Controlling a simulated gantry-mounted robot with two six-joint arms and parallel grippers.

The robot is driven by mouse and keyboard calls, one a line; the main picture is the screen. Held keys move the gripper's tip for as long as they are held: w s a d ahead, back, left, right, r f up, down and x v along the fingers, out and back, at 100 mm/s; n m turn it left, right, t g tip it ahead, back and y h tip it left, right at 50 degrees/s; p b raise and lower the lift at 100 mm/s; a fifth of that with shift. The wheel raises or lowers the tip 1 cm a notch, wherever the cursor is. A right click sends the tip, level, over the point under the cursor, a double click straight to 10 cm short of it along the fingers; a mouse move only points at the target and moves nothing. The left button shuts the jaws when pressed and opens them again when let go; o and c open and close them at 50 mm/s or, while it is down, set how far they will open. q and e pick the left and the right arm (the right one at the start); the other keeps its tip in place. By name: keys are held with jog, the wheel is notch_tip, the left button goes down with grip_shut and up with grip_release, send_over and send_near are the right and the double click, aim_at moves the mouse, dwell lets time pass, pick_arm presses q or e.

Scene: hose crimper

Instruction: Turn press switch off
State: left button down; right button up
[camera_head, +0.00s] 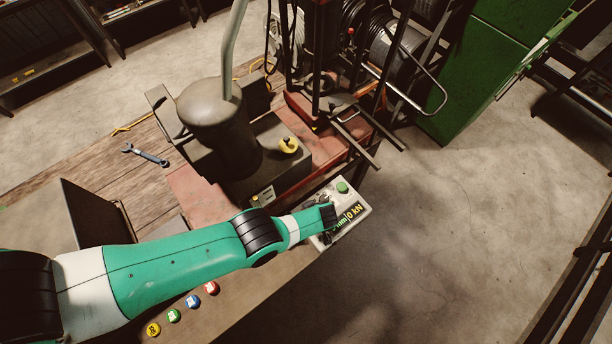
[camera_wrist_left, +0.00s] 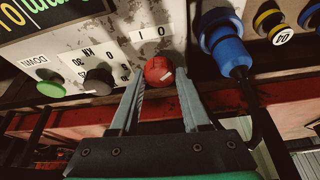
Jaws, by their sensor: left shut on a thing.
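The press switch is a red round knob (camera_wrist_left: 158,70) with a white mark, on the worn control panel (camera_wrist_left: 150,44) under a "1 0" label in the left wrist view. My left gripper (camera_wrist_left: 160,78) has one finger on each side of the knob and is shut on it. In the head view the left gripper (camera_head: 328,216) is over the control box (camera_head: 358,207) on the press's front right; the arm hides the knob there. A green button (camera_head: 342,187) shows on the box. My right gripper is not in view.
A black knob (camera_wrist_left: 98,80) and a green button (camera_wrist_left: 50,88) are left of the switch; a blue cylindrical piece (camera_wrist_left: 225,45) is close on the right. The press (camera_head: 222,125) stands behind the arm. A wrench (camera_head: 146,154) lies on the wooden bench. Open floor lies to the right.

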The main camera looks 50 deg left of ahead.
pick_arm(q)
jog(key=shift+f+n+b, duration=0.1)
jog(key=shift+n+b, duration=0.45)
jog(key=shift+n, duration=0.15)
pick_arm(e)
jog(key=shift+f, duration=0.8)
pick_arm(q)
jog(key=shift+g, duration=0.3)
jog(key=shift+c, duration=1.9)
grip_release()
